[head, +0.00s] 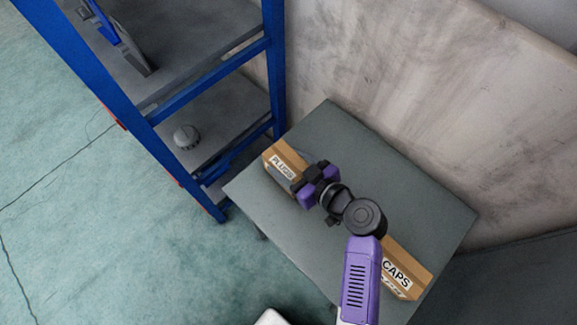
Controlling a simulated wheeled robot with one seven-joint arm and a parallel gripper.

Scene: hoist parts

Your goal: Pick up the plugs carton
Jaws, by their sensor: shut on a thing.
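The plugs carton (280,165) is a brown box with a white label reading PLUGS. It is at the far left part of the grey table (325,125). My gripper (301,183), black and purple, is shut on the right end of the carton. The gripper covers that end of the carton. I cannot tell whether the carton rests on the table or is slightly above it.
A second brown carton (405,264) labelled CAPS stands at the near right of the table, partly behind my arm. A blue-framed shelf (160,112) stands left of the table, with a round grey part (186,136) on it. A wall (400,80) rises behind.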

